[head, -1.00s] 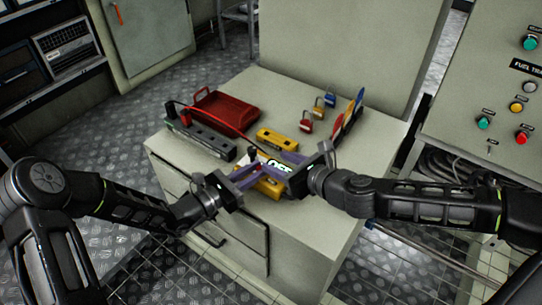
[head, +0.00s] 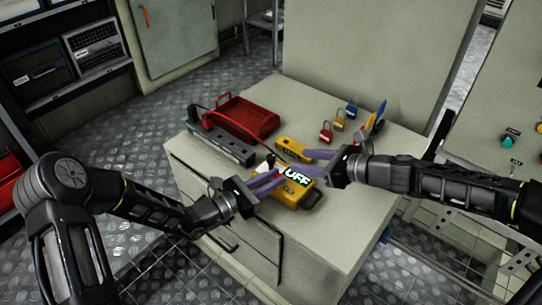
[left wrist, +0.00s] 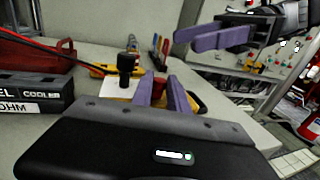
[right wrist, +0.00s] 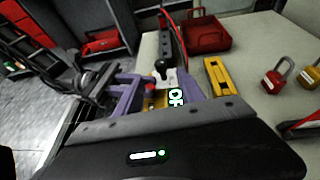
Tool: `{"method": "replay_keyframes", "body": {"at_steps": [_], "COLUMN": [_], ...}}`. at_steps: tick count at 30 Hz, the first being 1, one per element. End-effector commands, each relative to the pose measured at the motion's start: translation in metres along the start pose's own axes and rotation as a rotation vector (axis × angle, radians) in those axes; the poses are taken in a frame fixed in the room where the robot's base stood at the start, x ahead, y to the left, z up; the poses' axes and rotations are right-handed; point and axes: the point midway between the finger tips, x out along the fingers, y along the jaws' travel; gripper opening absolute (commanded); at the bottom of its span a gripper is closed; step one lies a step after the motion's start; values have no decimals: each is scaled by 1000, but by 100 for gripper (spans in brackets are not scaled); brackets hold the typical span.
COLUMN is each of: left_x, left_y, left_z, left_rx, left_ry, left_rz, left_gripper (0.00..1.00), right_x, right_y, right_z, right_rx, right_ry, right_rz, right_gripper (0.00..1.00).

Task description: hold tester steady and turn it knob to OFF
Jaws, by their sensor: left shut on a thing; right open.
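The yellow tester (head: 300,187) lies on the cabinet top near its front edge. A bright OFF label (head: 295,175) shows over it. A black knob-like post on a pale plate stands at it, seen in the left wrist view (left wrist: 126,64) and right wrist view (right wrist: 162,68). My left gripper (head: 277,179) is shut on the tester from the left. My right gripper (head: 314,160) is open, with its purple fingers above and beside the tester's far right side; it also shows at upper right in the left wrist view (left wrist: 205,40). The knob's pointer direction cannot be read.
A second yellow device (head: 293,150) lies just behind. Several padlocks (head: 326,131) stand at back right. The cabinet top (head: 335,230) is free at front right.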

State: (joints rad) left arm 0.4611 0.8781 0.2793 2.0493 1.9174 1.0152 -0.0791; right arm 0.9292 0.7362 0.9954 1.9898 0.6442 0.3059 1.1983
Motion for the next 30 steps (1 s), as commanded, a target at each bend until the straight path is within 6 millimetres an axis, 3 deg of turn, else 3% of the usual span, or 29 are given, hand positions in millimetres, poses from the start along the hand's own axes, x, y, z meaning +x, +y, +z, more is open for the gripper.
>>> {"method": "replay_keyframes", "body": {"at_steps": [8,21,30], "left_x": [0,0,0], "left_y": [0,0,0], "left_z": [0,0,0], "left_rx": [0,0,0], "left_ry": [-1,-1,-1], "left_rz": [0,0,0], "left_gripper": [0,0,0], "right_x": [24,104,120], "right_y": [1,1,0], "right_z": [1,0,0], "right_rx": [0,1,0], "right_ry": [-2,-1,1], "right_rz": [4,2,-1], "right_gripper": [46,46,46]}}
